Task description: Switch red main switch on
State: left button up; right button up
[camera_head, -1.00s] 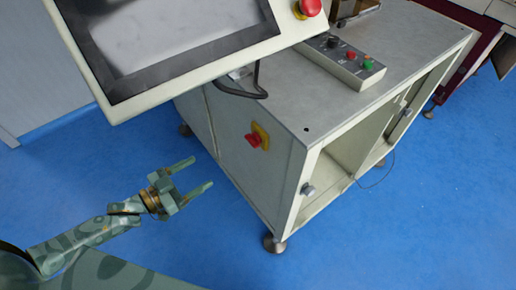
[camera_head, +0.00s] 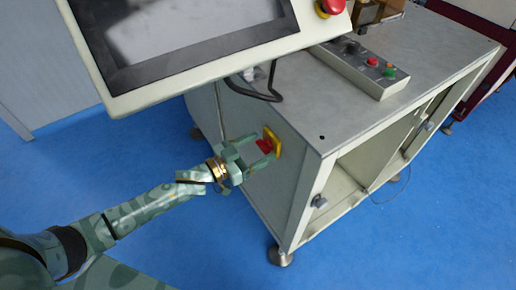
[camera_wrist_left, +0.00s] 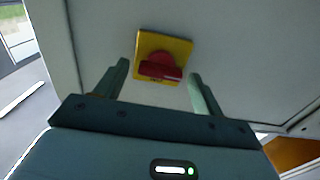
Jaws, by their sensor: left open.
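The red main switch (camera_head: 265,146) sits on a yellow plate (camera_head: 277,142) on the left side panel of the grey cabinet. In the left wrist view the red switch handle (camera_wrist_left: 160,70) lies nearly level across its yellow plate (camera_wrist_left: 181,46). My left gripper (camera_head: 262,150) is open, its fingers pointing at the switch. In the wrist view the two fingers (camera_wrist_left: 157,82) stand left and right of the handle with gaps on both sides. I cannot tell whether the fingertips reach past the handle's front. My right gripper is not in view.
A tilted screen panel (camera_head: 190,40) with a red emergency button (camera_head: 330,7) hangs above the arm. A control box (camera_head: 362,68) with buttons stands on the cabinet top (camera_head: 300,104). The blue floor (camera_head: 190,245) is clear left of the cabinet.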

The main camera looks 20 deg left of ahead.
pick_arm(q)
jog(key=shift+w+d, duration=0.1)
jog(key=shift+c, duration=0.9)
jog(key=c, duration=0.8)
